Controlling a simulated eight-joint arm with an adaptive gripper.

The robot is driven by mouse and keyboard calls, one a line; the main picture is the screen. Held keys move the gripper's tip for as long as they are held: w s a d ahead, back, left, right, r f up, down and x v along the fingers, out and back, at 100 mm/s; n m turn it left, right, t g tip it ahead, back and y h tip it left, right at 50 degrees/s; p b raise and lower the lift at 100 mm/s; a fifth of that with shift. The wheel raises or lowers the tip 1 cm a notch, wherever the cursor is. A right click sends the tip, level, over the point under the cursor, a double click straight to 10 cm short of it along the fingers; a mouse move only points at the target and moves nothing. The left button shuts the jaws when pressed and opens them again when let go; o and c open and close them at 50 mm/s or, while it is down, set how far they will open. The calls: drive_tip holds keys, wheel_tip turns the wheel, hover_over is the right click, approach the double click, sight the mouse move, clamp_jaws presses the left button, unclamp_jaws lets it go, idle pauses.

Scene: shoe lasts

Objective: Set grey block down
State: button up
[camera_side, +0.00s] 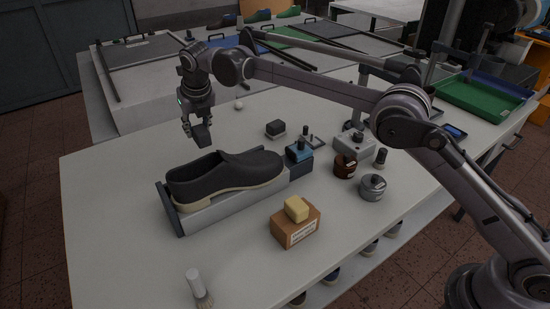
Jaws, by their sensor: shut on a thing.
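My gripper (194,122) points down above the far left part of the white table, behind the dark shoe. It is shut on a dark grey block (203,137), which hangs tilted at its fingertips. The block appears raised over the table, though the exact height is hard to tell from this view. The fingers partly hide its upper end.
A dark shoe (225,172) sits on a grey stand (232,205) just in front. A small dark block (275,128), a blue-topped box (299,152), brown jar (345,166), grey tin (372,187) and brown box (295,226) stand rightward. The table's left is clear.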

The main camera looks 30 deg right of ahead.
drive_tip(key=s+d+r+m, duration=0.1)
drive_tip(key=s+d+r, duration=0.1)
drive_tip(key=s+d, duration=0.35)
drive_tip(key=s+d+r, duration=0.2)
drive_tip(key=d+r, duration=0.1)
drive_tip(key=d, duration=0.6)
drive_tip(key=s+d+r+m, duration=0.1)
drive_tip(key=s+d+r, duration=0.1)
drive_tip(key=s+d, duration=0.35)
drive_tip(key=s+d+m+h, duration=0.1)
drive_tip(key=s+d, duration=0.8)
drive_tip(key=s+d+f+m, duration=0.1)
drive_tip(key=s+d+f, duration=0.15)
drive_tip(key=s, duration=0.45)
drive_tip(key=s+d+f, duration=0.2)
drive_tip(key=s+f, duration=0.1)
drive_tip(key=s, duration=0.3)
drive_tip(key=shift+h, duration=0.3)
drive_tip(key=w+a+f, duration=0.1)
drive_tip(key=a+f, duration=0.1)
drive_tip(key=a, duration=0.1)
drive_tip(key=w+a+f, duration=0.2)
drive_tip(key=a, duration=0.2)
drive_tip(key=w+a+f, duration=0.1)
drive_tip(key=a+f, duration=0.2)
drive_tip(key=shift+w+a+f, duration=0.1)
drive_tip(key=shift+w+a, duration=0.05)
drive_tip(key=shift+w, duration=0.25)
drive_tip(key=shift+f, duration=2.05)
drive_tip(key=shift+f, duration=0.2)
